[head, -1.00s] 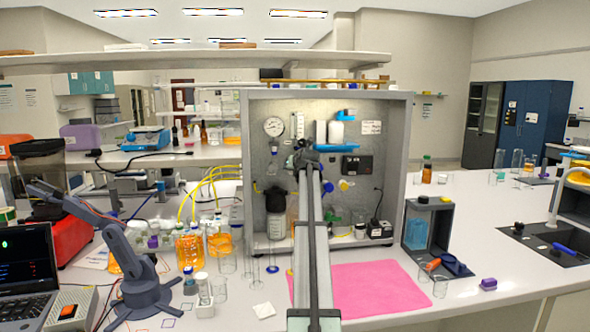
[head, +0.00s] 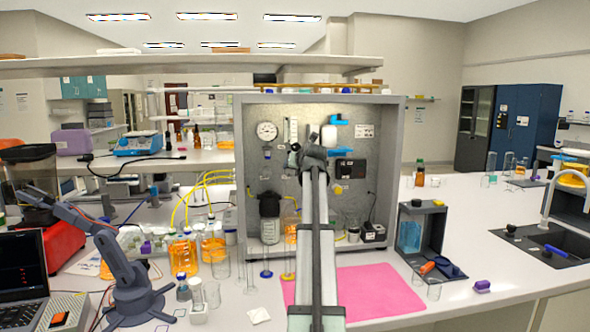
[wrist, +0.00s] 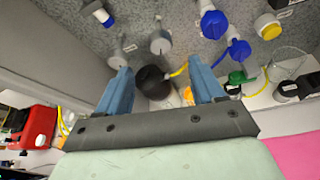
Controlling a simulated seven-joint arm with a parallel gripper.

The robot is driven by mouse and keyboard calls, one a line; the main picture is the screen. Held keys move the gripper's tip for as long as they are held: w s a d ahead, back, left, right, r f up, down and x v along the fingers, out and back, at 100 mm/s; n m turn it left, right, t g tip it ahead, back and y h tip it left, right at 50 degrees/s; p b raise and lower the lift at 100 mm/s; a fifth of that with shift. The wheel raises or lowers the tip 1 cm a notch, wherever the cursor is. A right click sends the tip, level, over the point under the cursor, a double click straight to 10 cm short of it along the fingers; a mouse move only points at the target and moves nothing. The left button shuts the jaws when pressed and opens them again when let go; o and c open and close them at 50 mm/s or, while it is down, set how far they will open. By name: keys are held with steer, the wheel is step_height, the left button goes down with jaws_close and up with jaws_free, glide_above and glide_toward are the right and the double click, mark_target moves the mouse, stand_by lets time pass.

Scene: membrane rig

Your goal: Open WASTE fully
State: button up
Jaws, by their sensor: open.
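The grey rig panel (head: 255,165) stands inside an open-fronted cabinet on the bench. My gripper (head: 313,158) is in front of the panel's middle and hides part of it. In the wrist view my gripper (wrist: 158,65) shows two blue fingers, spread apart with nothing held. Blue-handled valves (wrist: 213,22) (wrist: 237,49) are up and right of the fingers, with a yellow-ended fitting (wrist: 268,28) further right. A green-handled part (wrist: 238,78) is beside the right finger. Grey fittings (wrist: 160,40) are above the gap. I cannot read which label says WASTE.
A black-capped bottle (head: 269,206) stands at the panel's lower left; its dark cap (wrist: 152,82) shows behind the finger gap. Yellow tubing (wrist: 180,70) runs by it. A pressure gauge (head: 267,131) is at the upper left.

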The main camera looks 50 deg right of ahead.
steer(key=shift+s, duration=0.1)
step_height(320, 180, down, 12)
steer(key=w+y, duration=0.1)
steer(key=w, duration=0.2)
steer(key=w+a+f+m+t+y, duration=0.3)
steer(key=w+a+f+m+t, duration=0.1)
steer(key=a+m+t, duration=0.15)
steer(key=s+d+r+m+h, duration=0.2)
steer(key=m+h, duration=0.3)
steer(key=m, duration=0.8)
steer(key=s+d+r+m+h, duration=0.2)
steer(key=s+r+m+h, duration=0.2)
steer(key=m, duration=1)
steer(key=shift+s+d+r+h, duration=0.25)
steer(key=shift+d+r+h, duration=0.15)
steer(key=shift+h, duration=0.4)
steer(key=shift+m, duration=0.25)
